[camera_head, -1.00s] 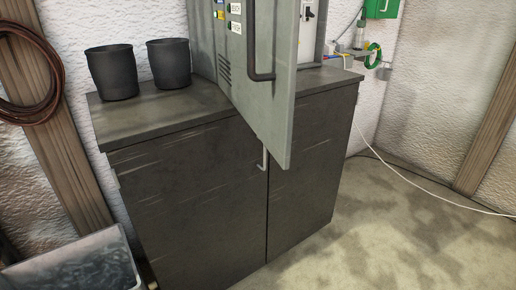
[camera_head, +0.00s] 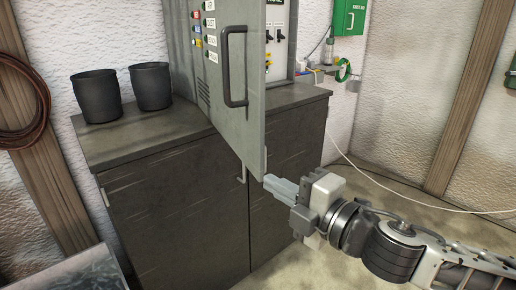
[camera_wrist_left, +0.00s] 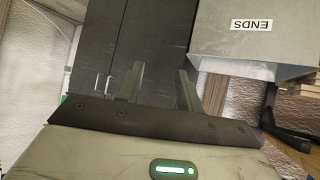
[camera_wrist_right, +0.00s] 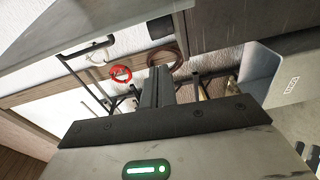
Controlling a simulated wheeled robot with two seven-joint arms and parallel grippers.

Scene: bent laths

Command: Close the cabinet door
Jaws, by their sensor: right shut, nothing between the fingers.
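The grey cabinet (camera_head: 180,62) stands on a dark cupboard, and its door (camera_head: 237,92) is swung open toward me. The door has a black bar handle (camera_head: 226,66) and coloured buttons on its outer face. My right gripper (camera_head: 270,184) is shut and empty, close to the door's lower free corner; I cannot tell whether it touches. In the right wrist view, the shut fingers (camera_wrist_right: 158,86) point ahead, with a grey panel like the door (camera_wrist_right: 110,18) at the upper left. My left gripper (camera_wrist_left: 160,84) is open and empty, facing the dark cupboard; it is outside the head view.
Two black cups (camera_head: 97,96) stand on the dark cupboard (camera_head: 165,205), left of the cabinet. A grey bin labelled ENDS (camera_wrist_left: 230,30) is near my left gripper. A white cable (camera_head: 400,181) runs over the floor at right. A green box (camera_head: 349,17) hangs on the wall.

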